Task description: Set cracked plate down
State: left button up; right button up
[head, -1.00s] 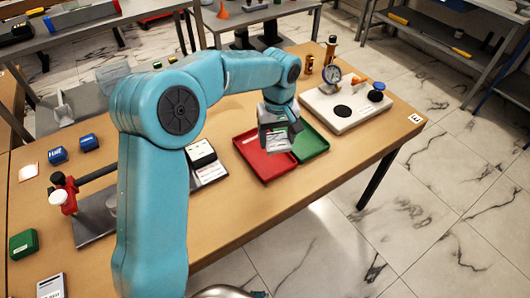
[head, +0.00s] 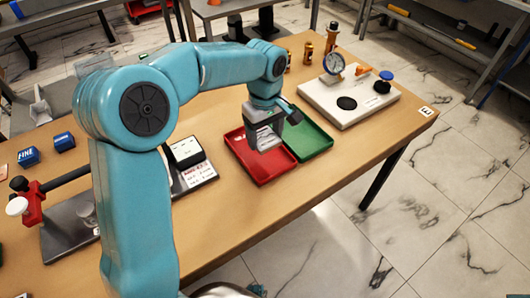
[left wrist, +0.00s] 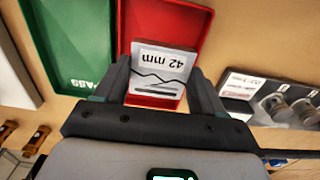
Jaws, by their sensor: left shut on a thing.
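My left gripper (head: 264,138) hangs over the red tray (head: 262,175) in the head view. In the left wrist view its two fingers (left wrist: 162,88) are shut on the cracked plate (left wrist: 162,66), a pale grey plate marked "42 mm" with a jagged dark line across it. The plate is over the red tray (left wrist: 190,20), towards one end. Whether it touches the tray floor cannot be told. The gripper hides part of the tray in the head view. My right gripper is not in view.
A green tray (head: 312,142) adjoins the red one. A dial gauge (head: 333,63) stands on a white base (head: 347,103) to the right. A block on a labelled plate (head: 195,175) lies left of the trays. The table front by the trays is clear.

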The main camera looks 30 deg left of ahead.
aim_at(265, 159)
pick_arm(q)
notch_tip(265, 159, down, 7)
jog(key=shift+w+a+b, duration=0.1)
jog(key=shift+b, duration=0.3)
jog(key=shift+r, duration=0.1)
jog(key=o, duration=1.1)
jog(key=shift+f, duration=0.2)
jog(key=shift+o, duration=0.2)
jog(key=shift+r, duration=0.35)
notch_tip(265, 159, up, 12)
jog(key=shift+f+p, duration=0.15)
jog(key=shift+p, duration=0.9)
